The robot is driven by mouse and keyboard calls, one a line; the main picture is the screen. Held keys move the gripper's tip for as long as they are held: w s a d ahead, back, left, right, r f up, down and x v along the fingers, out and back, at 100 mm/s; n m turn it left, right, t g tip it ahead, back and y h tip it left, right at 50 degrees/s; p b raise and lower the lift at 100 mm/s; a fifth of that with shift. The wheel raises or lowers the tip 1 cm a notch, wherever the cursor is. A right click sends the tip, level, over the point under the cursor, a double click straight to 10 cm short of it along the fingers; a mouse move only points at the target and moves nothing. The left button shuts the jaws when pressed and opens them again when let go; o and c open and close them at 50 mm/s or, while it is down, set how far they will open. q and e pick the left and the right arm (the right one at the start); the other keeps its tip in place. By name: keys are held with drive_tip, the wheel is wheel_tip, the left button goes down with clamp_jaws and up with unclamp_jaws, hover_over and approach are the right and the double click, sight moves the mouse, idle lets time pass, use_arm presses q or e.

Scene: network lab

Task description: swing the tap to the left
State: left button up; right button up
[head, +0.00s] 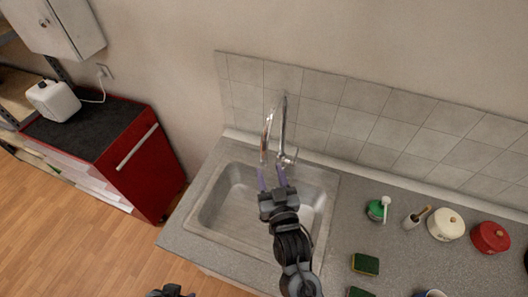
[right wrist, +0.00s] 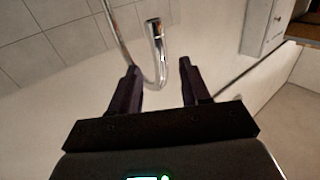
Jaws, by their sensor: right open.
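The chrome tap (head: 283,125) stands at the back rim of the sink (head: 213,207), with a tall curved spout. Its spout end points forward over the basin and also shows in the right wrist view (right wrist: 155,40). My right gripper (head: 271,178) is over the sink, just in front of and below the spout end. Its two fingers are apart, with nothing held between them. In the right wrist view the spout's curve shows between and beyond the fingers (right wrist: 160,80); contact cannot be told. My left gripper (head: 170,292) shows only as a dark piece at the bottom edge; its fingers are not clear.
The grey counter (head: 335,240) right of the sink holds a green soap dispenser (head: 376,210), a brush holder (head: 412,220), a cream pot (head: 445,225), a red pot (head: 490,237) and sponges (head: 365,264). A tiled wall (head: 340,105) stands close behind the tap. A red cabinet (head: 150,170) stands left.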

sight(265, 157)
drive_tip(key=p+x, duration=0.1)
drive_tip(key=x, duration=0.6)
drive_tip(key=shift+w, duration=0.35)
clamp_jaws()
